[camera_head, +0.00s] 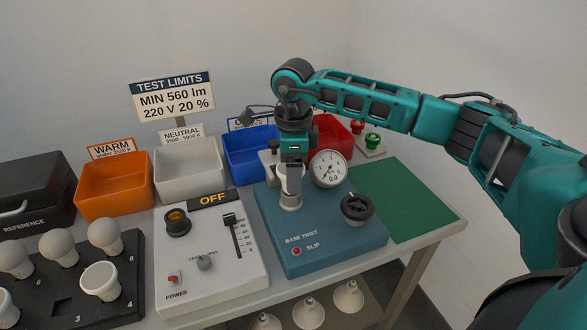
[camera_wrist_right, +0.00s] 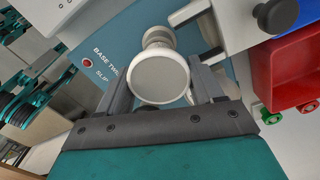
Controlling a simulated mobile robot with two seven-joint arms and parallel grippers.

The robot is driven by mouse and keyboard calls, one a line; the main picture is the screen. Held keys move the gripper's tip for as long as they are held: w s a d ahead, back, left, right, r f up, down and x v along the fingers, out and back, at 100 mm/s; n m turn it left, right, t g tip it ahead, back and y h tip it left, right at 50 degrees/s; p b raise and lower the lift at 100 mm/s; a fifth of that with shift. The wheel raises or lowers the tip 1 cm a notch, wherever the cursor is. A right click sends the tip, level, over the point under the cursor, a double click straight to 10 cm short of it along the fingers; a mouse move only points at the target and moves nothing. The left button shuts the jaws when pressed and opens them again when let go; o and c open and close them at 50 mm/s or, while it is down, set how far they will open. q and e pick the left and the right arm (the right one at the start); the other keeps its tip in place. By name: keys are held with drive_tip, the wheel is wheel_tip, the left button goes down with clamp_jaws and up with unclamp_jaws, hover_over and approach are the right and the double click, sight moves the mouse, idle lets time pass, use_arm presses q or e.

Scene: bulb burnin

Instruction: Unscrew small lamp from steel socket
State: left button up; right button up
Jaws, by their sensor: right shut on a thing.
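The small lamp (camera_wrist_right: 160,78) shows its round pale face between the fingers of my right gripper (camera_wrist_right: 165,90) in the wrist view. My right gripper also shows in the head view (camera_head: 291,184), pointing down from above, shut on the lamp. The steel socket (camera_head: 291,203) stands on the blue base-twist tester (camera_head: 277,235), directly below the fingers. In the head view the fingers hide most of the lamp. I cannot tell how far the lamp's thread sits in the socket. My left gripper is not in view.
A dial gauge (camera_head: 328,168) and black knob (camera_head: 357,207) stand close right of the socket. Left is the white power tester (camera_head: 208,265), its display reading OFF. Orange (camera_head: 115,190), white (camera_head: 188,172) and blue (camera_head: 245,158) bins line the back. A green mat (camera_head: 405,200) is clear.

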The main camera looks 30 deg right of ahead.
drive_tip(key=shift+c, duration=0.8)
drive_tip(key=n+b, duration=0.1)
drive_tip(key=n, duration=0.2)
drive_tip(key=shift+w, duration=0.1)
drive_tip(key=n, duration=0.4)
drive_tip(key=shift+b, duration=0.35)
drive_tip(key=n, duration=0.4)
drive_tip(key=shift+w+a+b, duration=0.1)
drive_tip(key=shift+w+b, duration=0.05)
drive_tip(key=shift+b, duration=0.25)
drive_tip(key=n, duration=0.3)
drive_tip(key=shift+a+n+b, duration=0.1)
drive_tip(key=shift+n+b, duration=0.25)
drive_tip(key=shift+n, duration=0.05)
drive_tip(key=n, duration=0.4)
drive_tip(key=shift+w+b, duration=0.1)
drive_tip(key=shift+b, duration=0.2)
drive_tip(key=n, duration=0.4)
drive_tip(key=shift+a, duration=0.1)
